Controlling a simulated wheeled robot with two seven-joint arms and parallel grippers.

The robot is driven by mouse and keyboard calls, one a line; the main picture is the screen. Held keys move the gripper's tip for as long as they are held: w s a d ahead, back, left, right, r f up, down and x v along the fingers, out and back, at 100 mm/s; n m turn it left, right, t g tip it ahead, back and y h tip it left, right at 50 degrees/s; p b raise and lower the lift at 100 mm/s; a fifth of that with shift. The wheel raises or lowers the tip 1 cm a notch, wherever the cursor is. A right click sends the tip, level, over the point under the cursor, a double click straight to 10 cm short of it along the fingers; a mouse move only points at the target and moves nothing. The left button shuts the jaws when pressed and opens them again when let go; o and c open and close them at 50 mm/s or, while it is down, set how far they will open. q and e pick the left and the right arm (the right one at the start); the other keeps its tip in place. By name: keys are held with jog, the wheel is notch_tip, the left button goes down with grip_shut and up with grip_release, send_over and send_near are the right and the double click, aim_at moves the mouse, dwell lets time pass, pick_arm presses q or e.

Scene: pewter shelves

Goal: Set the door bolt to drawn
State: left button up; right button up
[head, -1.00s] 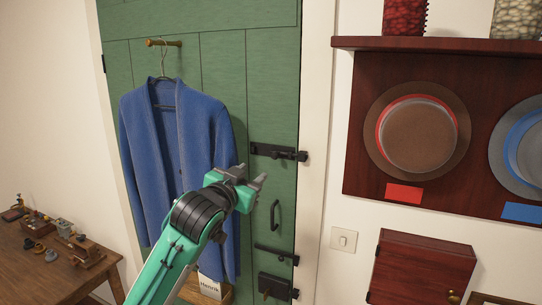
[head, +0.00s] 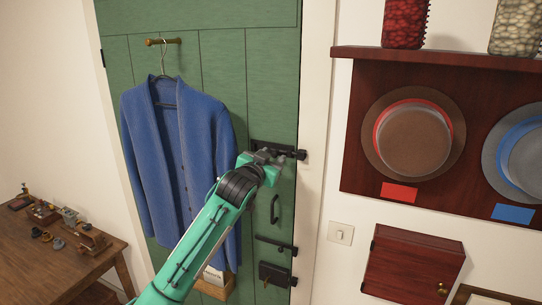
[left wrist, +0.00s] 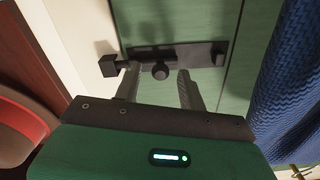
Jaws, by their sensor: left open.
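The black door bolt (head: 287,151) is mounted on the green door (head: 222,70) near its right edge. In the left wrist view the bolt (left wrist: 188,56) shows a round knob (left wrist: 160,71), and its bar reaches left to the keeper (left wrist: 108,66) on the frame. My left gripper (head: 268,157) is at the bolt and hides part of it in the head view. In the left wrist view its open fingers (left wrist: 158,84) lie either side of the knob; I cannot tell whether they touch it. My right gripper is not in view.
A blue cardigan (head: 172,150) hangs left of the bolt. Below the bolt are a door handle (head: 275,209), a second slim bolt (head: 272,245) and a lock box (head: 274,274). A hat shelf (head: 430,55) is on the right wall, above a small red cabinet (head: 412,268).

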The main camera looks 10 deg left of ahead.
pick_arm(q)
jog(key=shift+c, duration=0.2)
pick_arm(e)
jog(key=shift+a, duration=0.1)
pick_arm(q)
grip_shut()
jog(key=a, duration=0.4)
jog(key=shift+w+a+r, duration=0.1)
jog(key=shift+w+a, duration=0.3)
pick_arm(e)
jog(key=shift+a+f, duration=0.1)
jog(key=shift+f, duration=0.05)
pick_arm(q)
jog(key=shift+c, duration=0.9)
grip_release()
jog(key=shift+o, duration=1.1)
jog(key=shift+a, duration=0.2)
